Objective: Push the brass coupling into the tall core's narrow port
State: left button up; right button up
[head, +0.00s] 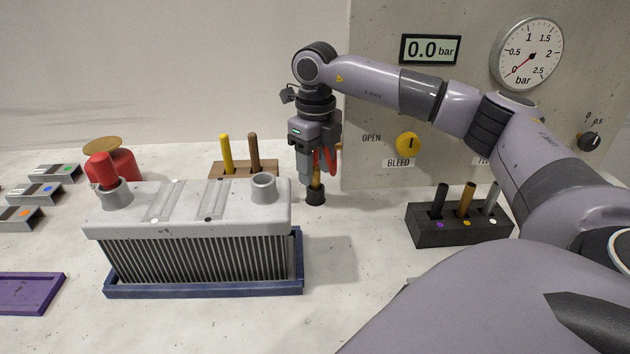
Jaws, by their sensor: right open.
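The grey finned core (200,250) stands in a blue tray, with two round ports on top. A red plug sits in its left port; the right port (263,186) is open and empty. My right gripper (315,180) points down behind and right of the core, apart from it. It is open, with its fingers around or just in front of a brass-coloured stem; I cannot tell which. The stem rises from a small black round base (315,198) on the table. Another brass-coloured piece (466,198) stands in the black rack; which one is the coupling is unclear. My left gripper is out of view.
The black rack (432,234) at right also holds a black and a grey piece. A wooden block (228,169) with yellow and brown pegs stands behind the core. A red canister (122,162) and a purple tray (30,292) are at left. The gauge reads 0.0 bar.

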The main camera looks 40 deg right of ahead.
jog(key=shift+f, duration=0.55)
grip_shut()
